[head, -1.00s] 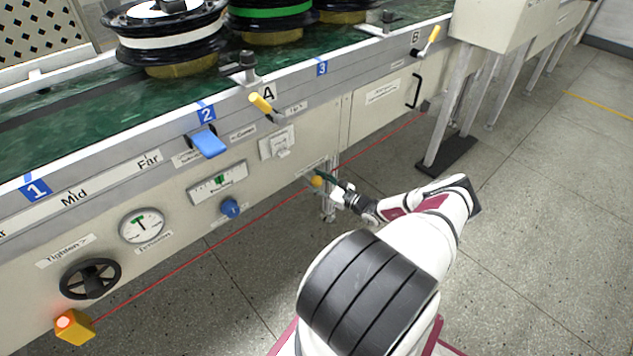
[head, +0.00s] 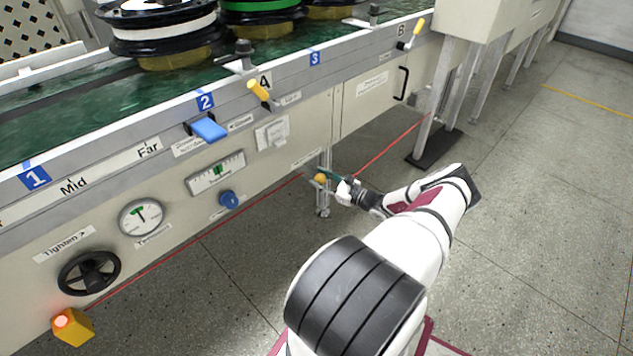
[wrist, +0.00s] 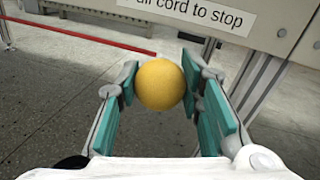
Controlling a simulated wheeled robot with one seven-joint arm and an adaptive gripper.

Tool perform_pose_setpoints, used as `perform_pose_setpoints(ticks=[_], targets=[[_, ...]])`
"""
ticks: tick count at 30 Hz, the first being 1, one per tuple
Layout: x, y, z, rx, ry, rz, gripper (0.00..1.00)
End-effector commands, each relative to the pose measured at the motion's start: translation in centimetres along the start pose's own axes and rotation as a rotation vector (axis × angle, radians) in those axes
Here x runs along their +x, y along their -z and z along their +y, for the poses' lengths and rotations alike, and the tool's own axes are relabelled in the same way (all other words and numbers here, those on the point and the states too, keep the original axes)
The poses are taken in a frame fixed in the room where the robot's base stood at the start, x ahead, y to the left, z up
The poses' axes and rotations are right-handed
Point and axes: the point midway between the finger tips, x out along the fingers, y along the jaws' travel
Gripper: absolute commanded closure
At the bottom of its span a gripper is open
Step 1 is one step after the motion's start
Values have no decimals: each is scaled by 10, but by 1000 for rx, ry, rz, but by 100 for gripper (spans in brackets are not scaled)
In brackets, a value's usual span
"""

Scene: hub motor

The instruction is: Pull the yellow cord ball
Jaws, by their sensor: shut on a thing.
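The yellow cord ball (head: 320,179) is just below the conveyor's front panel, near a metal leg. In the wrist view the ball (wrist: 160,84) sits between the two teal finger pads. My gripper (head: 329,178) is shut on the ball, reaching it from the right. A red cord (head: 200,236) runs along under the panel on both sides of the ball; it also shows in the wrist view (wrist: 85,38). The join of ball and cord is hard to see. A label ending in "cord to stop" (wrist: 190,14) is above the ball.
An orange box with a lit red lamp (head: 73,327) is at the cord's left end. The panel carries a black handwheel (head: 89,273), a blue knob (head: 229,199) and a blue lever (head: 209,129). The floor right of my arm is clear.

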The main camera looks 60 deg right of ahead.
Motion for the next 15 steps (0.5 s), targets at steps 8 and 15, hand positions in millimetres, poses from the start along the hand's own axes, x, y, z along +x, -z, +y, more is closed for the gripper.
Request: perform_pose_setpoints(ticks=[8, 15], targets=[[-1, 1, 0, 0, 1, 3, 45], [-1, 1, 0, 0, 1, 2, 45]])
